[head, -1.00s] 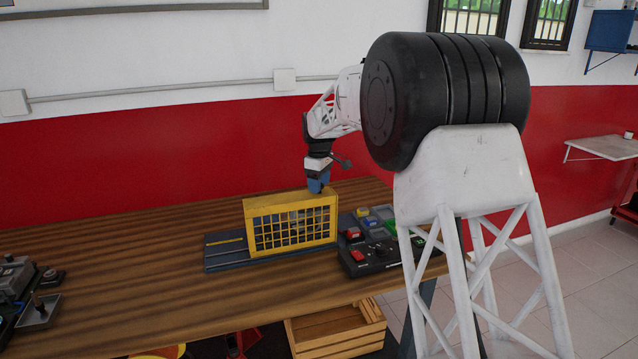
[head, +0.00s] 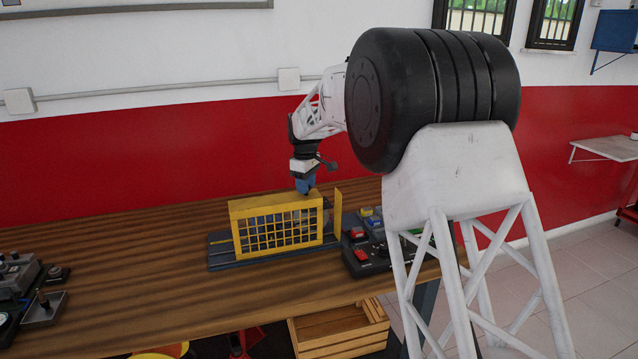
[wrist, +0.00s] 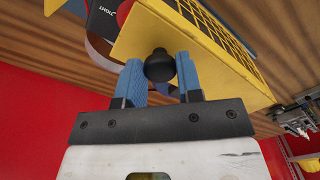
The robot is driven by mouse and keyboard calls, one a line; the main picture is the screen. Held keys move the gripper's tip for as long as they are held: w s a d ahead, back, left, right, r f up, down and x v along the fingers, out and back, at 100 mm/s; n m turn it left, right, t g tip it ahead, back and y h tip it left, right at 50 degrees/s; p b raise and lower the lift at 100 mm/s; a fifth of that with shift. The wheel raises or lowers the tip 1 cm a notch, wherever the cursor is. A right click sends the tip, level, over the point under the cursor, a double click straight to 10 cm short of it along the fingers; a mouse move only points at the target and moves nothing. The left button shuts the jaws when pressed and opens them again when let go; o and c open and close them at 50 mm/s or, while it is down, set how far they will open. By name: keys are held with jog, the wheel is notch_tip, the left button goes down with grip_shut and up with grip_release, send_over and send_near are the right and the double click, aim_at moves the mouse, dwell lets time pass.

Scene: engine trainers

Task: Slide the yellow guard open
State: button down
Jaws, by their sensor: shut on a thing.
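The yellow guard (head: 276,226) is a mesh-fronted cover standing on a dark base with rails (head: 222,258) on the wooden table. A gap shows between its right end and an upright yellow end plate (head: 338,210). My gripper (head: 305,186) is at the top of the guard near its right end. In the wrist view, the blue fingers (wrist: 160,82) are shut on a round black knob (wrist: 160,66) fixed to the yellow guard (wrist: 150,30). What lies behind the mesh is mostly hidden.
A dark control box with red buttons (head: 360,256) stands right of the guard, close to my arm's stand. Another device (head: 25,285) is at the table's left end. The table (head: 120,260) between them is clear. A wooden crate (head: 340,335) sits below.

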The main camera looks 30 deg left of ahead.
aim_at(282, 198)
jog(key=s+a, duration=0.5)
jog(key=shift+s+a, duration=0.2)
jog(key=shift+s, duration=0.05)
jog(key=c, duration=0.8)
grip_release()
jog(key=shift+r, duration=0.1)
jog(key=shift+r, duration=3.85)
jog(key=shift+d, duration=0.1)
